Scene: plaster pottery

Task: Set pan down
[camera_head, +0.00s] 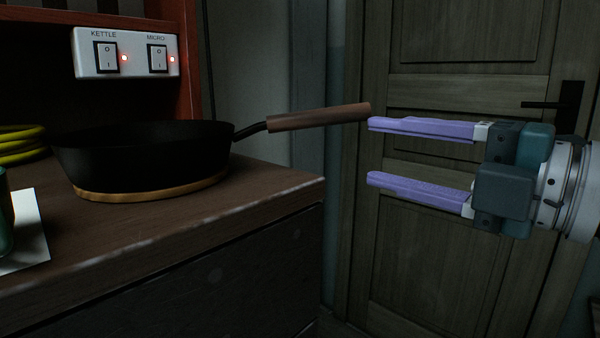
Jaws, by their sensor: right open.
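A black frying pan (145,155) rests upright on a round wooden trivet (150,193) on the counter (240,215). Its brown wooden handle (320,117) points right, past the counter's right edge. My right gripper (370,152) comes in from the right with its two purple fingers apart and nothing between them. The upper fingertip is close to the end of the handle, just below it in the picture; I cannot tell whether they touch. My left gripper is not in view.
A switch panel (126,53) marked KETTLE and MICRO hangs behind the pan. Yellow rings (22,142) and a white paper (30,232) lie at the left. A dark green object (5,215) is cut off there. A closed door (430,270) stands behind my right gripper.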

